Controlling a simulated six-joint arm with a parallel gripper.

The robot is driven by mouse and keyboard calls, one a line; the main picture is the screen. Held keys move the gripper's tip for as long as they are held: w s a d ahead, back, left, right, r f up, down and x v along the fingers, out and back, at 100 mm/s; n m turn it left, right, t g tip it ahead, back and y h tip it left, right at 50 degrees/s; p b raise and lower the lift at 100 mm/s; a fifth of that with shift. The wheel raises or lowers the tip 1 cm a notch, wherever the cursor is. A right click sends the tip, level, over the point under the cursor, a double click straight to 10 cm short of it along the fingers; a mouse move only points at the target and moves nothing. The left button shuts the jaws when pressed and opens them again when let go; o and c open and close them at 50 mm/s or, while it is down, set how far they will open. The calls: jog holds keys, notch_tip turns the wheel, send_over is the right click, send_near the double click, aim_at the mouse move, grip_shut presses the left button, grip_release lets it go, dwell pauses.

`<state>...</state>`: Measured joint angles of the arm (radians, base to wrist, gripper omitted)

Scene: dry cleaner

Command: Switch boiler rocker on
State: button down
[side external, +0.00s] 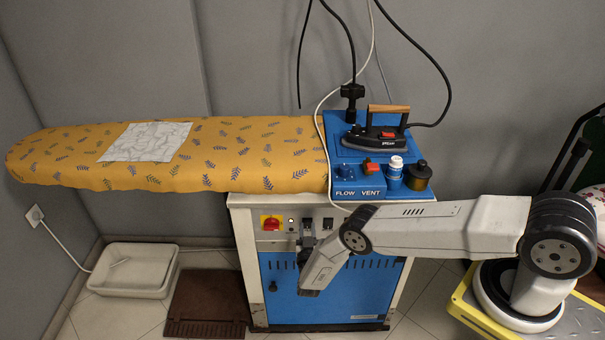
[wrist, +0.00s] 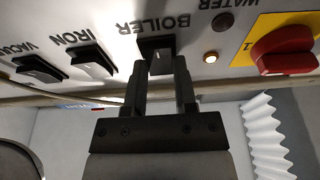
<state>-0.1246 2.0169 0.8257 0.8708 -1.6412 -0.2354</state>
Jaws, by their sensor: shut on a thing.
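The boiler rocker (wrist: 156,45) is a black switch on the white control panel, under the upside-down BOILER label in the wrist view. My gripper (wrist: 163,66) has its two black fingers at the rocker's near edge, one at each side, shut on it. The fingertips hide part of the rocker, and which way it is tipped is hard to tell. In the side view my gripper (side external: 299,238) reaches up to the panel (side external: 257,245), and the rocker there is small and partly covered.
The iron rocker (wrist: 92,60) and vacuum rocker (wrist: 41,69) are close to the boiler rocker. A red rotary switch (wrist: 283,50) on a yellow plate is on the other side. The padded ironing board (side external: 230,150) and blue iron stand (side external: 350,135) are above the panel.

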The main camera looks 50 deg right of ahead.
jog(key=shift+c, duration=2)
grip_release()
jog(key=v, duration=0.8)
jog(key=shift+d, duration=0.1)
